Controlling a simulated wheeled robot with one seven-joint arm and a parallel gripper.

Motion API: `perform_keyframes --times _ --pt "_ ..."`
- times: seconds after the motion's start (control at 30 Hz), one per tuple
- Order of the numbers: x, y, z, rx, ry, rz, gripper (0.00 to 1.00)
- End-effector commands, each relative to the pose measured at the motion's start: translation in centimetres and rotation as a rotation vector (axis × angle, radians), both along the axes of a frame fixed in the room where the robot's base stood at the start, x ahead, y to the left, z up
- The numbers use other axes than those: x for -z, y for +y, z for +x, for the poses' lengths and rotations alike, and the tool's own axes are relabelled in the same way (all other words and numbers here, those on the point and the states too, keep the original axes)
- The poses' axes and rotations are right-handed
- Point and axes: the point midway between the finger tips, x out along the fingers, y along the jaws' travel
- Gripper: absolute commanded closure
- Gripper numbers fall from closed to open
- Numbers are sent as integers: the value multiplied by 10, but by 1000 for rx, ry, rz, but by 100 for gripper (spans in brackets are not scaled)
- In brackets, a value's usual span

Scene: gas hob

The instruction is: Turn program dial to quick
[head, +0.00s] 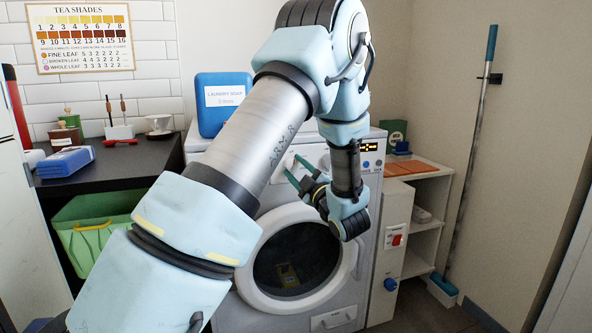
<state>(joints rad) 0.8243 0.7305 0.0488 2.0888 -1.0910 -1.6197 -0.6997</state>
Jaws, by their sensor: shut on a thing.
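The white washing machine (372,215) stands in the middle of the head view, with its round door (356,255) shut. My gripper (291,166) is at the upper front panel, left of the display (369,147). Its two green fingers point up and left against the panel, with a small gap between them. They are shut on what appears to be the program dial, which is too small and too covered to make out. The dial's pointer and the program marks cannot be read. My arm hides much of the panel.
A blue laundry soap container (212,118) stands on the machine's top left. A dark counter (120,165) with small items is at left, above a green basket (95,228). White shelves (432,200) stand at right, and a pole (478,120) leans by the wall.

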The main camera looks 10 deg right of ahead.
Motion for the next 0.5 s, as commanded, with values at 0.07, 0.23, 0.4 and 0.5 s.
perform_keyframes --times 0.07,0.23,0.4,0.5 --pt "1 0 0 0 5 35 100" --pt "1 1 0 1 19 146 100" --pt "1 1 0 0 39 298 100" --pt "1 2 -1 1 51 393 100"
